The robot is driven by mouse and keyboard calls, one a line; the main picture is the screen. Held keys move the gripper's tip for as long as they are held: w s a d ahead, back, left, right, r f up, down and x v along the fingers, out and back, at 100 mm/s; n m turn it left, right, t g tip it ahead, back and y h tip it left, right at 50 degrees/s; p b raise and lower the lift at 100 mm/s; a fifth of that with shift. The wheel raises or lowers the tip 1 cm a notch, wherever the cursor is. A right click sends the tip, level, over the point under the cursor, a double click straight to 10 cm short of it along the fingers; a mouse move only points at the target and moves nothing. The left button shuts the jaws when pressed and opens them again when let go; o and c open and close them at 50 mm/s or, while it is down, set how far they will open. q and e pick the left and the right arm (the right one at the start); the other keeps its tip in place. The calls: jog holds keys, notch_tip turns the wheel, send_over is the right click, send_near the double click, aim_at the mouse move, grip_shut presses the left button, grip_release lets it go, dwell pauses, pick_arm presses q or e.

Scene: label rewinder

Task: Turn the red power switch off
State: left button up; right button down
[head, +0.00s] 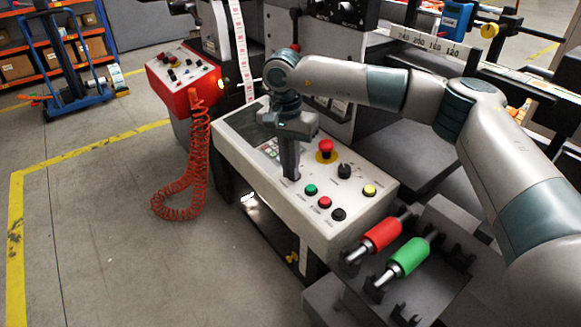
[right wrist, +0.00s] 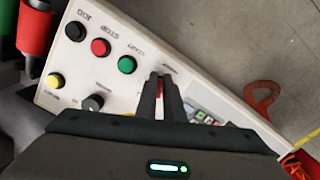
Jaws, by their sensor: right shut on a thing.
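My right gripper (head: 290,176) reaches down onto the white control panel (head: 235,144), left of the buttons. In the right wrist view the two dark fingers (right wrist: 162,84) are closed together with a thin strip of the red power switch (right wrist: 161,87) between them. The fingers hide most of the switch, so I cannot tell its position. In the head view the switch is hidden behind the gripper. My left gripper is not in view.
Near the fingers are a green button (head: 310,190), a red button (head: 325,202), a black button (head: 339,214), a black knob (head: 344,171), a yellow button (head: 370,190) and a red emergency stop (head: 326,147). Red (head: 382,235) and green (head: 409,257) rollers lie at the right.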

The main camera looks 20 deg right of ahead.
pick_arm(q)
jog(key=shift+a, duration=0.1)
pick_arm(e)
jog(key=c, duration=1.9)
grip_release()
jog(key=shift+o, duration=0.2)
jog(key=shift+r, duration=0.45)
pick_arm(q)
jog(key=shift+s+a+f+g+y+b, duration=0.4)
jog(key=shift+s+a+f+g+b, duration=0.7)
jog(key=shift+b, duration=0.3)
pick_arm(e)
notch_tip(320, 180, up, 17)
jog(key=shift+w+a+f, duration=0.2)
jog(key=shift+w+a, duration=0.2)
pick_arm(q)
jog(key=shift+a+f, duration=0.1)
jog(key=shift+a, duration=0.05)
pick_arm(e)
jog(key=shift+f, duration=0.1)
